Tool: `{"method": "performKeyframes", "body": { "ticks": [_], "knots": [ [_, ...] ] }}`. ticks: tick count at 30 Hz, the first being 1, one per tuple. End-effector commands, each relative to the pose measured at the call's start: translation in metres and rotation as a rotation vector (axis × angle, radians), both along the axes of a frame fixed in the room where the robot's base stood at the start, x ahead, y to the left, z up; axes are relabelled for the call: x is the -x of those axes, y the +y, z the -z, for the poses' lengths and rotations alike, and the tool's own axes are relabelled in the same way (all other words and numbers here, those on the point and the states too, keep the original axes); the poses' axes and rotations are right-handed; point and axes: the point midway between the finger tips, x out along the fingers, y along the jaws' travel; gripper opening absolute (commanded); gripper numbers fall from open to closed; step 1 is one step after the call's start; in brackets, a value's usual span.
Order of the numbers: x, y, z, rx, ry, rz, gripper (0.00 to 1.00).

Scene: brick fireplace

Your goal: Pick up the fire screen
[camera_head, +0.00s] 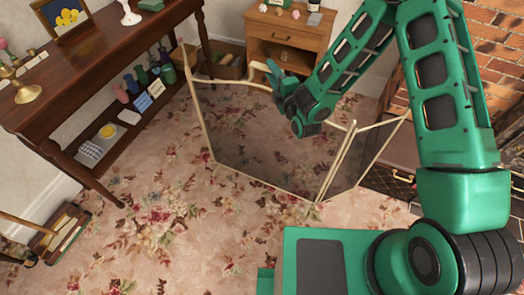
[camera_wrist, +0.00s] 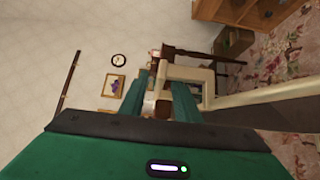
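The fire screen (camera_head: 250,140) is a folding screen with dark see-through panels and a thin cream-gold frame. It stands upright on the floral carpet, angled across the middle of the head view. My gripper (camera_head: 272,76) is at the top edge of its large panel, and the arm hides part of that panel. In the wrist view, the screen's cream frame (camera_wrist: 258,97) runs in from the right and bends near the fingertips. My gripper (camera_wrist: 160,92) has its two green fingers apart there, with part of the frame showing between them. Firm contact cannot be seen.
A dark wood console table (camera_head: 100,58) with a lower shelf of small items stands at left. A small wooden cabinet (camera_head: 287,38) and a box (camera_head: 222,66) stand behind the screen. The brick fireplace (camera_head: 498,45) is at right. Open carpet (camera_head: 165,235) lies in front.

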Motion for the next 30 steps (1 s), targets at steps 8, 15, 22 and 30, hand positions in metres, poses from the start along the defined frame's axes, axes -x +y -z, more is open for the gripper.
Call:
{"method": "performKeyframes", "body": {
  "ticks": [8, 15, 22, 30],
  "knots": [
    [-0.0149, 0.0065, -0.0002, 0.002, 0.0, -0.001, 0.3],
    [-0.0147, 0.0064, -0.0001, 0.001, 0.0, 0.0, 0.11],
    [-0.0145, 0.0063, 0.0003, 0.002, 0.001, 0.0, 0.0],
    [-0.0142, 0.0062, 0.0008, 0.002, 0.002, 0.0, 0.0]
  ]
}}
